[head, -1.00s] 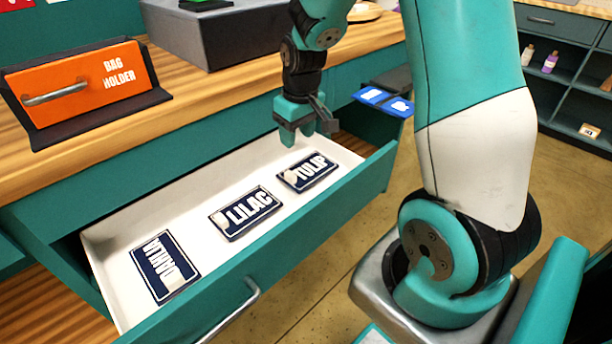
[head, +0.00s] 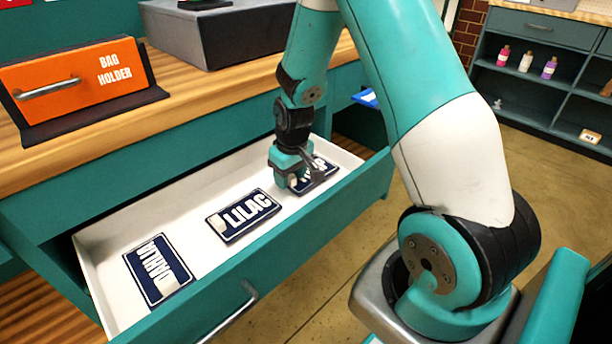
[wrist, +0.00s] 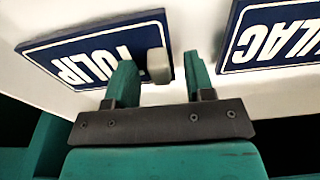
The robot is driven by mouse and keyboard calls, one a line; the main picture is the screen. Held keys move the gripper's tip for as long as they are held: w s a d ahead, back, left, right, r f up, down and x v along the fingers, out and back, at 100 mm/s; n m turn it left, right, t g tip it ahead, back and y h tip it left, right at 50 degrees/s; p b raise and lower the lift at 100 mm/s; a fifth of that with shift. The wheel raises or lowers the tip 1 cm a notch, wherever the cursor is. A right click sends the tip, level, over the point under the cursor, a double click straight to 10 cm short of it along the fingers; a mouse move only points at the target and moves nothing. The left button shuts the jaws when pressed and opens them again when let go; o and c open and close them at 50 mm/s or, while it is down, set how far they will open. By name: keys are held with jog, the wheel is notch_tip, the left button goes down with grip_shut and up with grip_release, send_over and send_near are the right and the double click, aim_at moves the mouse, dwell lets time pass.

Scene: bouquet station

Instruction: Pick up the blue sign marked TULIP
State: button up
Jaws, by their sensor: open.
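The blue TULIP sign (head: 318,176) lies flat at the right end of the open white-lined drawer (head: 108,232), partly hidden by my gripper in the head view. In the wrist view the TULIP sign (wrist: 90,62) shows its white lettering and a pale raised knob (wrist: 158,66) near one end. My gripper (head: 293,182) is down in the drawer at the knob end of this sign. In the wrist view my gripper (wrist: 158,80) is open, its two teal fingers apart, with the knob between or just beyond their tips. I cannot tell whether they touch it.
The LILAC sign (head: 243,216) lies just left of the TULIP sign, also close by in the wrist view (wrist: 275,38). The DAHLIA sign (head: 158,271) lies at the drawer's left end. An orange bag holder (head: 75,78) stands on the counter.

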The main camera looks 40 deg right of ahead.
grip_shut()
jog(key=shift+r, duration=0.15)
